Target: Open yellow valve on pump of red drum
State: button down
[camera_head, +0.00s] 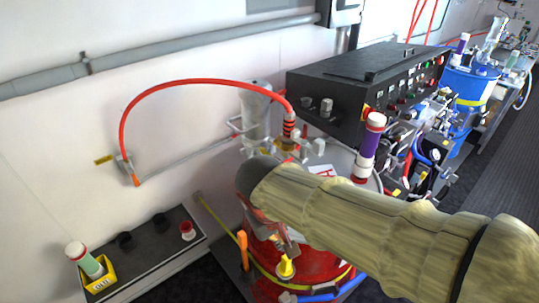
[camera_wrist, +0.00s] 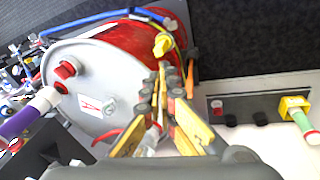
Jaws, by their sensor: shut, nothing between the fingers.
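The red drum (camera_head: 325,278) stands low in the middle of the head view, partly hidden behind my arm. It also fills the upper left of the wrist view (camera_wrist: 130,40), with its grey lid (camera_wrist: 92,82) facing the camera. A yellow valve-like part (camera_head: 286,267) shows against the drum's red side; in the wrist view a yellow part (camera_wrist: 163,44) is just beyond my fingertips. My gripper (camera_wrist: 163,75) is shut and empty, pointing at that part. I cannot tell whether it touches. The pump (camera_head: 289,130) with a red hose rises behind my arm.
A black shelf (camera_head: 150,255) with a yellow holder (camera_head: 100,278) lies at left. An orange upright piece (camera_head: 242,250) is near the drum.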

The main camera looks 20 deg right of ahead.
jog(key=w+a+f+m+h, duration=0.2)
jog(key=w+h, duration=0.2)
jog(key=w, duration=0.3)
jog(key=w+a+r+m+t+h, duration=0.2)
jog(key=w+r+m+t+h, duration=0.1)
jog(key=w+r+m+h, duration=0.4)
jog(key=shift+w+r+m+t+h, duration=0.35)
jog(key=shift+w+r+m, duration=1.3)
jog(key=shift+w+m, duration=1.5)
jog(key=shift+s, duration=0.2)
jog(key=x, duration=1)
jog(key=shift+b, duration=0.35)
jog(key=shift+f+b, duration=0.2)
jog(key=shift+b, duration=0.35)
